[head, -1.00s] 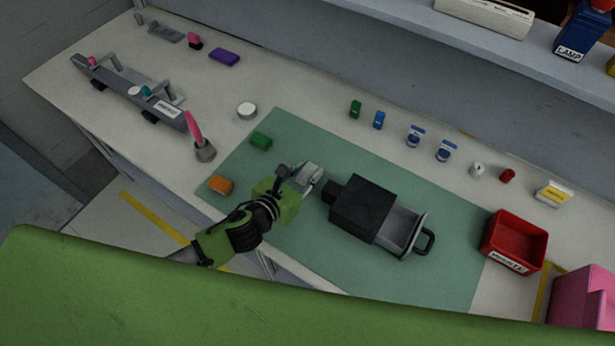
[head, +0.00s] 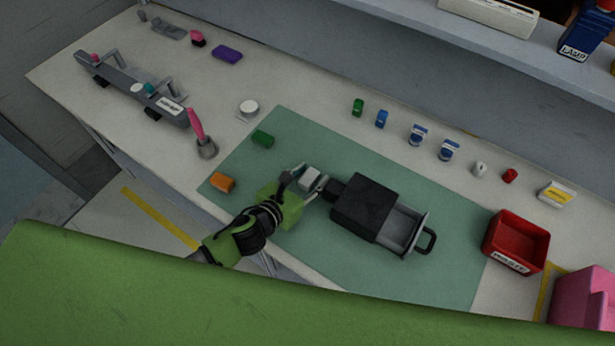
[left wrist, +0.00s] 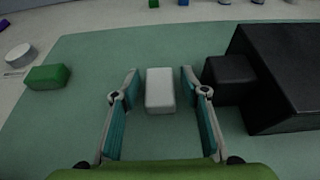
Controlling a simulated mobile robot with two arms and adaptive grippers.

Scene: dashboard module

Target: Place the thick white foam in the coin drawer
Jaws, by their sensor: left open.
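The thick white foam (head: 310,178) is a small white block on the green mat. In the left wrist view the foam (left wrist: 160,90) lies between the two fingers, with a gap on each side. My left gripper (head: 306,183) is open around it, just left of the black module; its fingertips also show in the left wrist view (left wrist: 160,82). The coin drawer (head: 408,226) is grey with a black handle and stands pulled out of the black housing (head: 365,207); its visible inside looks empty. My right gripper is not in view.
A green block (head: 262,138) and an orange block (head: 222,182) lie near the left of the green mat (head: 310,135). A red bin (head: 515,240) stands to the right. The black housing's stub is close to the gripper's right finger. Small parts line the back.

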